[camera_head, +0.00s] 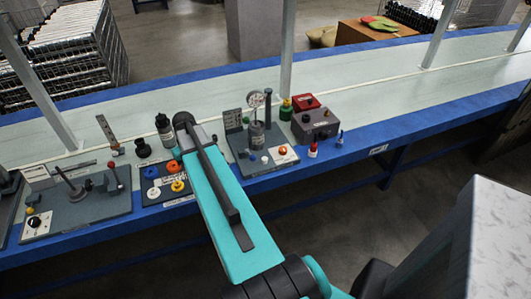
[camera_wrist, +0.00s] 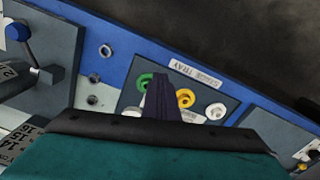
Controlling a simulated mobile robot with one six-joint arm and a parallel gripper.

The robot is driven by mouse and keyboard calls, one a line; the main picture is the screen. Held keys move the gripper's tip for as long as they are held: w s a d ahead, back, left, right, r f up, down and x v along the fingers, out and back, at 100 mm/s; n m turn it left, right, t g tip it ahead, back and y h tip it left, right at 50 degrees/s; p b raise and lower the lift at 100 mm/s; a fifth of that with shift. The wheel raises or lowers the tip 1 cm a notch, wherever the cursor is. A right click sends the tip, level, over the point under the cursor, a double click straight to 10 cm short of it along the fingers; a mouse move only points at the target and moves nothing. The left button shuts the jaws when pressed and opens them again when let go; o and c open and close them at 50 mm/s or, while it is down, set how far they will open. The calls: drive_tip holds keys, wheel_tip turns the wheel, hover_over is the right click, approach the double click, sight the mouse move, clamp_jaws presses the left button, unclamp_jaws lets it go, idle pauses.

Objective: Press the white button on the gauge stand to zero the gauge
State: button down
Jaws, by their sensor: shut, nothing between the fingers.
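The gauge stand (camera_head: 241,147) is a grey base with an upright panel and a round white dial gauge (camera_head: 256,98) in the head view, just right of my forearm. A small white knob that looks like the white button (camera_head: 265,158) is near its front edge, beside an orange-red button (camera_head: 283,150) on a pale plate. In the wrist view my gripper (camera_wrist: 160,90) is shut and empty, its dark fingers in front of a tray of coloured rings. It is apart from the white button. In the head view my arm hides the gripper's fingers.
A dark parts tray (camera_head: 165,180) with coloured rings lies left of my arm. A black bottle (camera_head: 164,130) stands behind it. A lever stand (camera_head: 75,205) is further left. A grey box (camera_head: 316,124) and small bottles crowd the gauge stand's right. The bench is clear further right.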

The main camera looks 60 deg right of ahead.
drive_tip(key=s+d+r+m, duration=0.1)
drive_tip(key=s+d+r, duration=0.2)
drive_tip(key=d, duration=0.4)
drive_tip(key=s+d+r+m, duration=0.1)
drive_tip(key=s+d+r, duration=0.15)
drive_tip(key=d, duration=0.55)
wheel_tip(320, 180, up, 4)
drive_tip(key=m, duration=0.1)
hover_over(265, 159)
drive_tip(key=shift+r, duration=0.15)
drive_tip(key=shift+w, duration=0.1)
drive_tip(key=shift+f+p, duration=1.9)
drive_tip(key=shift+f, duration=5.05)
drive_tip(key=shift+f, duration=0.1)
